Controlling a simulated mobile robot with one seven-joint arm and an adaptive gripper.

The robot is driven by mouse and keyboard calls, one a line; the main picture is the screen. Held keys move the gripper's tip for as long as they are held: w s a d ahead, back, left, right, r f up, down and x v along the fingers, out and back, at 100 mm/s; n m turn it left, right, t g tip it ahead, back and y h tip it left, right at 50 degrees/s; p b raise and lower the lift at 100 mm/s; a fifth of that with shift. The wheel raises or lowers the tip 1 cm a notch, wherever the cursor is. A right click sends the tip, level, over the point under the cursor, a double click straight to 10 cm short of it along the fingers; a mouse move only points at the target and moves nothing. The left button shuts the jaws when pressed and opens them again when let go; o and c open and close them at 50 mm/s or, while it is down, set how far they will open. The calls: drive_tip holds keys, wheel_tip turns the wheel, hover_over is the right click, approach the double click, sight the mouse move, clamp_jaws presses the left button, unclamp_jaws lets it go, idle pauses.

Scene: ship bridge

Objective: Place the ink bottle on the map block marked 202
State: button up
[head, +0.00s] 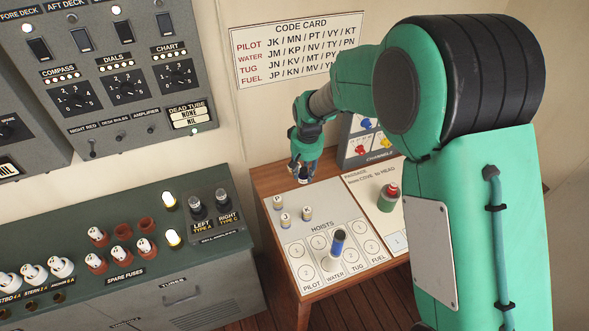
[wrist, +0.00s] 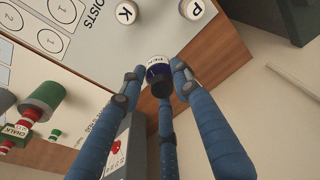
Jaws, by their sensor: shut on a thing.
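My gripper (wrist: 165,75) is shut on a small dark blue bottle (wrist: 159,78) with a white lettered band, which looks like the ink bottle. In the wrist view the bottle sits between the blue fingers, near the wooden edge of the table. In the head view my gripper (head: 303,172) is at the back left of the table, and only a little of the bottle shows at its fingertips. I cannot make out a map block marked 202 in either view; my arm hides the right side of the table.
The hoists board (head: 330,225) carries small lettered pieces (head: 307,213) and a tall blue-topped piece (head: 338,243). A green container with a red top (head: 388,197) stands on the passage sheet (head: 360,180). A channels box (head: 364,140) stands behind. The fuse cabinet (head: 180,290) is at left.

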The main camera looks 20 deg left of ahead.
sight(305, 179)
wheel_tip(305, 179, down, 4)
drive_tip(key=shift+w+d+f, duration=0.1)
drive_tip(key=shift+d+f, duration=0.05)
drive_tip(key=shift+f, duration=0.05)
idle(0.3)
drive_tip(key=w+a, duration=0.3)
drive_tip(key=w, duration=0.1)
drive_tip(key=w+a+f, duration=0.1)
drive_tip(key=w+a, duration=0.2)
drive_tip(key=w, duration=0.1)
drive_tip(key=w+a, duration=0.3)
drive_tip(key=w, duration=0.2)
drive_tip(key=shift+a+f+b, duration=0.2)
drive_tip(key=shift+a+b, duration=0.05)
drive_tip(key=shift+b, duration=0.15)
drive_tip(key=shift+f, duration=0.1)
drive_tip(key=shift+f, duration=1.65)
drive_tip(key=shift+f, duration=0.1)
